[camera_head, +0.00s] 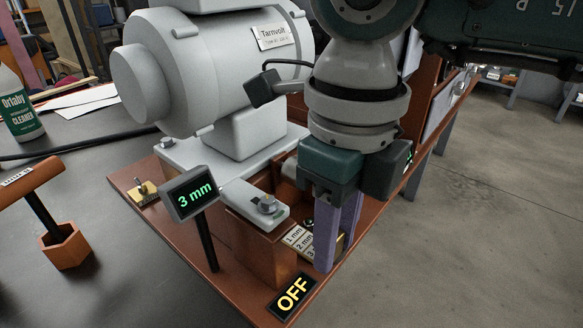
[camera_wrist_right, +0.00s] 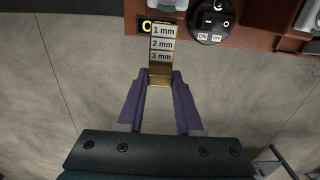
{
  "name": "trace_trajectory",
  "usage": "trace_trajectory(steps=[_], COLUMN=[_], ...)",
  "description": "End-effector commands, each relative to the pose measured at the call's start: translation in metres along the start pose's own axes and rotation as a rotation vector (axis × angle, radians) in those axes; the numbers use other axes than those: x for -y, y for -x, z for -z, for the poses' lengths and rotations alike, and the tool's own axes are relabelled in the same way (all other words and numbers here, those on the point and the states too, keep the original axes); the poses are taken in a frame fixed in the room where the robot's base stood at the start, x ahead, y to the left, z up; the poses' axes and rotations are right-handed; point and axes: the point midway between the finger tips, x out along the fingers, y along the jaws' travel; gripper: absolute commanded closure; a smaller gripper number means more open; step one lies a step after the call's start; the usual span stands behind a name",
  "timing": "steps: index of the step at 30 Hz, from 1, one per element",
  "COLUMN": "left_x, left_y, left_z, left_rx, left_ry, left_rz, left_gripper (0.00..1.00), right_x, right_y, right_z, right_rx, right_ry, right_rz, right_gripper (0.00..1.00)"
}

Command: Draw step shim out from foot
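The step shim (camera_head: 299,236) is a small brass piece with plates marked 1 mm, 2 mm and 3 mm. It lies beside the brown pedestal under the motor foot (camera_head: 257,204). The wrist view shows the shim (camera_wrist_right: 162,44) with its 3 mm end toward me. My right gripper (camera_head: 338,259) points down, its purple fingers at both sides of that end. In the wrist view the fingertips (camera_wrist_right: 161,78) appear to touch its sides. I cannot tell whether the 1 mm end is under the foot. My left gripper is not in view.
The grey motor (camera_head: 215,65) stands above the brown base (camera_head: 170,225). A display reading 3 mm (camera_head: 190,196) stands on a post before the foot. An OFF sign (camera_head: 292,297) lies at the near corner. A hex holder (camera_head: 64,247) and bottle (camera_head: 19,108) are left. Open floor lies right.

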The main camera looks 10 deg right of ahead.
Motion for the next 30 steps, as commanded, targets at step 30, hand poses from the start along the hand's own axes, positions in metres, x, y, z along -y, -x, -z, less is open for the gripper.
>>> trace_trajectory(steps=[30], left_x=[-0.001], left_y=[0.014], left_z=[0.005], left_rx=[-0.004], left_ry=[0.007], left_rz=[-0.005], left_gripper=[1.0], right_x=[0.0], right_y=[0.078], right_z=[-0.001], right_rx=[0.002], right_ry=[0.001], right_rz=[0.002], right_gripper=[0.35])
